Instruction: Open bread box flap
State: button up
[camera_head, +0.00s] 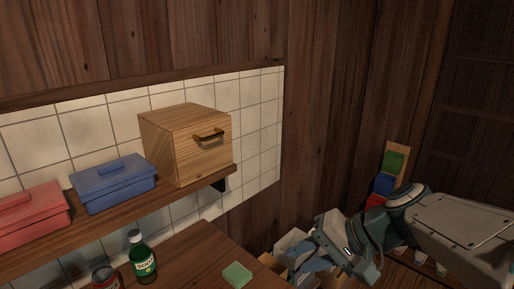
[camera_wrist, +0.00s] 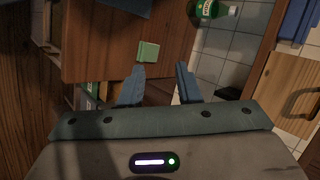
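The bread box (camera_head: 165,148) is a light wooden box at the right end of the wall shelf. Its front flap (camera_head: 205,160) looks closed, with a dark bar handle (camera_head: 208,135) near its top. In the wrist view the box (camera_wrist: 276,88) is at the right edge, cut off, with part of its handle (camera_wrist: 300,98) showing. My gripper (camera_head: 300,261) is low and to the right of the box, apart from it. In the wrist view my gripper (camera_wrist: 159,80) has its two blue-grey fingers spread, with nothing between them.
A blue lidded box (camera_head: 113,188) and a red lidded box (camera_head: 32,218) stand left on the wooden shelf (camera_head: 130,212). Below, a counter (camera_head: 198,255) bears a green bottle (camera_head: 142,262), a can (camera_head: 105,279) and a green sponge (camera_head: 237,274). Colored blocks (camera_head: 384,184) stand by the right wall.

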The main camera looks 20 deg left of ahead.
jog(key=w+a+r+y+b, duration=0.2)
jog(key=w+a+r+y, duration=0.4)
jog(key=a+r, duration=0.1)
jog(key=t+y, duration=0.1)
jog(key=y, duration=0.4)
send_near(216, 137)
jog(key=p+x, duration=0.2)
jog(key=x, duration=0.7)
